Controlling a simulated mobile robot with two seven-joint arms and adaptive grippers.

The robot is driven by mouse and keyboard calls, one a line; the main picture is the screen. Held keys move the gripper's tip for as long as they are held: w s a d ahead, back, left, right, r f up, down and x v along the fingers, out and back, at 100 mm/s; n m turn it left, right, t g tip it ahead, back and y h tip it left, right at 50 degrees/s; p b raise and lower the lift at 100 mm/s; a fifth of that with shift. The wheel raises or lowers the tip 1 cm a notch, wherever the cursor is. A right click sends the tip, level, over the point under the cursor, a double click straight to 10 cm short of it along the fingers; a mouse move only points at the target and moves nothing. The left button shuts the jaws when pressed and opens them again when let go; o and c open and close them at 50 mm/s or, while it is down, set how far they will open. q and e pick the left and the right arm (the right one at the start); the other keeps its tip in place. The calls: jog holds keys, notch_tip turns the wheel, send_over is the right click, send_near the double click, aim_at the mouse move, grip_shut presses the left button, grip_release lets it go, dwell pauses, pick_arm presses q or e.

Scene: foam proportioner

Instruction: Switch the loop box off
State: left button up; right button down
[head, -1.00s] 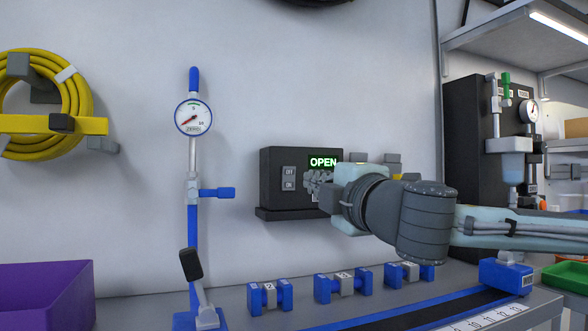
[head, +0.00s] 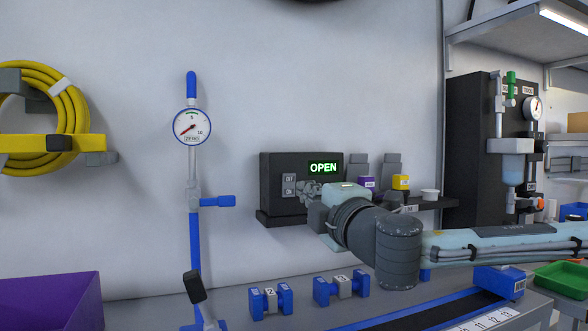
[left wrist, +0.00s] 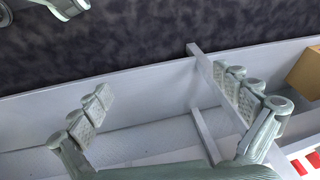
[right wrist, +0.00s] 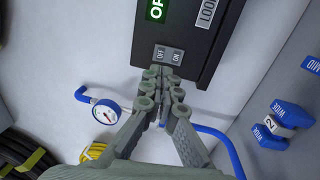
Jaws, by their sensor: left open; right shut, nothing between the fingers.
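The loop box (head: 285,168) is a black box on the wall with a green lit OPEN display (head: 323,168). The right wrist view shows the box's face, part of a LOOP label, and the OFF/ON switch (right wrist: 168,54); I cannot tell which side is pressed in. My right gripper (head: 306,190) is shut and empty just right of the switch in the head view. In the right wrist view its fingertips (right wrist: 165,73) are close to the switch's edge; contact is unclear. My left gripper (left wrist: 165,95) is open and empty.
A gauge on a blue stand (head: 192,126) stands left of the box. Blue-ended blocks (head: 270,301) sit on the bench below. A yellow hose (head: 70,110) hangs left, above a purple bin (head: 50,300). A shelf with small purple and yellow items (head: 401,183) lies right of the box.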

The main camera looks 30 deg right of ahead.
aim_at(289, 178)
jog(key=x, duration=0.5)
jog(key=shift+w, duration=0.25)
pick_arm(q)
jog(key=shift+s+f+p, duration=0.15)
jog(key=shift+s+f, duration=0.05)
jog(key=shift+f, duration=0.6)
jog(key=shift+s+f+p, duration=0.15)
jog(key=shift+f, duration=0.65)
pick_arm(e)
jog(key=shift+w+d+r, duration=0.1)
jog(key=shift+w+d, duration=0.05)
jog(key=shift+w, duration=0.45)
jog(key=shift+w+d+b, duration=0.1)
jog(key=shift+w+b, duration=0.2)
jog(key=shift+b, duration=0.5)
jog(key=shift+r, duration=0.2)
pick_arm(q)
jog(key=r, duration=0.2)
jog(key=shift+w+a+r, duration=0.1)
jog(key=shift+w+r, duration=0.1)
jog(key=shift+r, duration=0.15)
